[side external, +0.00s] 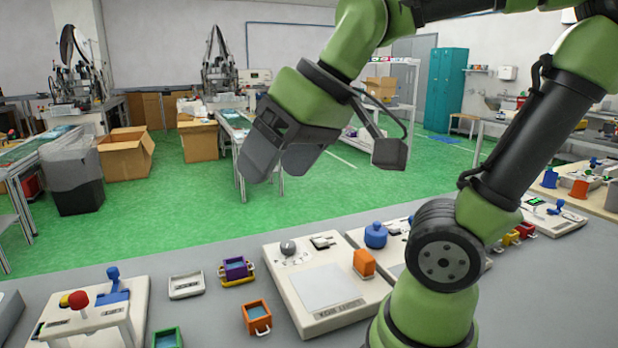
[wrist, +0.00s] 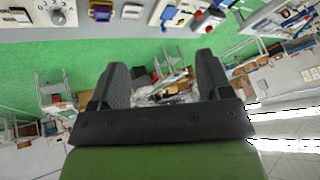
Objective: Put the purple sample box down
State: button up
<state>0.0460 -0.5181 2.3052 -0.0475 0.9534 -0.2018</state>
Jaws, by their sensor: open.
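The purple sample box (side external: 235,267) is on the grey worktop, left of the large white device. It appears seated in or on a yellow box (side external: 238,281) with side handles; which of the two I cannot tell. In the wrist view a small yellow-and-dark item (wrist: 101,11) at the top edge looks like this pair. My gripper (side external: 275,168) is raised high above and beyond the worktop, well apart from the purple box. Its two fingers are spread with nothing between them, as the wrist view also shows (wrist: 161,65).
An orange box (side external: 257,319) with blue contents and a green box (side external: 168,338) stand in front. A small white tray (side external: 186,286) lies left of the purple box. The white device (side external: 312,321) with a knob and a joystick device (side external: 105,312) flank them. Bare worktop lies between.

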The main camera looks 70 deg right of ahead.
jog(key=shift+m+t+y, duration=0.3)
jog(key=shift+m+t, duration=0.2)
jog(key=shift+m, duration=0.4)
jog(key=s, duration=0.1)
jog(key=s+f, duration=0.1)
jog(key=s+a, duration=0.1)
jog(key=s, duration=0.1)
jog(key=shift+a+f, duration=0.1)
jog(key=shift+f, duration=0.15)
